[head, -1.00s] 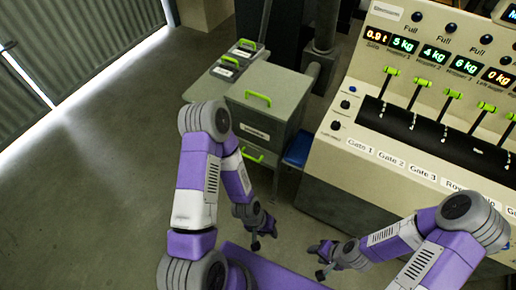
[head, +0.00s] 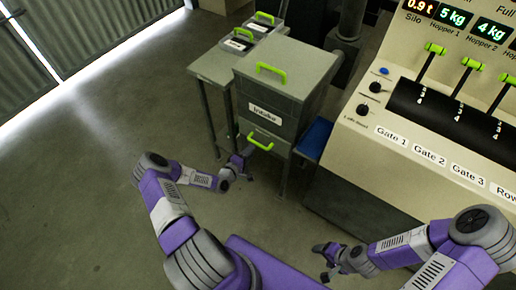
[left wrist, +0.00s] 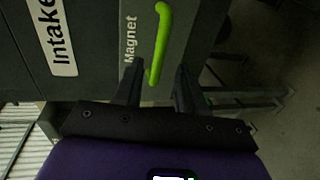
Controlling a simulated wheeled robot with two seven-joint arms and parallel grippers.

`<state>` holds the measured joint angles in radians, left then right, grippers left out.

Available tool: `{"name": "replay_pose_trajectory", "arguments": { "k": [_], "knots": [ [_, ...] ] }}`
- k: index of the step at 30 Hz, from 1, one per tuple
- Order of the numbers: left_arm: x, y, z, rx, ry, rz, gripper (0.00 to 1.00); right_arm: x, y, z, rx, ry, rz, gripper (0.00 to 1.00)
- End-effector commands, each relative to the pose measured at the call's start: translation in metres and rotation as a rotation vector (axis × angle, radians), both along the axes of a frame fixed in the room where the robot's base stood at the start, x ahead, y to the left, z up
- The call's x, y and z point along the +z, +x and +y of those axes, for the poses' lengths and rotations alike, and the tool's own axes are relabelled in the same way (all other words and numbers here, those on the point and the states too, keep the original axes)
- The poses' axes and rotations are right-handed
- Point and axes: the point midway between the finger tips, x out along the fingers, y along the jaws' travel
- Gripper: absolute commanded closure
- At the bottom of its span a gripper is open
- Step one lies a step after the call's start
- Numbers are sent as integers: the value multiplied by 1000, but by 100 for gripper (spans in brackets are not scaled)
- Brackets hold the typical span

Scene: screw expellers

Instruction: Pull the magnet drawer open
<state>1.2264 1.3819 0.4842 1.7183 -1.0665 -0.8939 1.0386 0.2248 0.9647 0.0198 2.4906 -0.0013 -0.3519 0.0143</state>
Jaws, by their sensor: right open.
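The magnet drawer (head: 262,137) is the lower front of the grey cabinet, with a bright green bar handle (head: 260,142). In the left wrist view the drawer front (left wrist: 134,68) reads "Magnet", and its green handle (left wrist: 162,38) runs upright in the picture. The drawer looks closed. My left gripper (head: 245,163) is just below the handle in the head view. In the left wrist view my left gripper (left wrist: 156,75) has its fingers apart, with the handle's lower end showing between the tips; contact cannot be told. My right gripper (head: 325,262) is open and empty, away from the cabinet.
The "Intake" cabinet (head: 283,78) has another green handle on top. A side table with small green-handled boxes (head: 238,42) stands behind left. The control console (head: 400,130) with gate levers is at right, a blue item (head: 315,138) between. The floor at left is clear.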

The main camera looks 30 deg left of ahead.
Motion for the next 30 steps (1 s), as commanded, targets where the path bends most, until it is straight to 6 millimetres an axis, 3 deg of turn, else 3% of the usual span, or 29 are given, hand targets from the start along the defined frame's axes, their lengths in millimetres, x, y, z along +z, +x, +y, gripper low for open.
{"name": "replay_pose_trajectory", "arguments": {
  "k": [13,25,30],
  "knots": [
    [-14,61,-4,1,-1,-3,60,-18,0,0,0,0,0,33],
    [-14,71,-5,1,-1,-1,60,-20,0,0,0,0,0,33],
    [-14,71,-5,1,-1,-1,85,-20,0,0,0,0,0,33]
  ]
}}
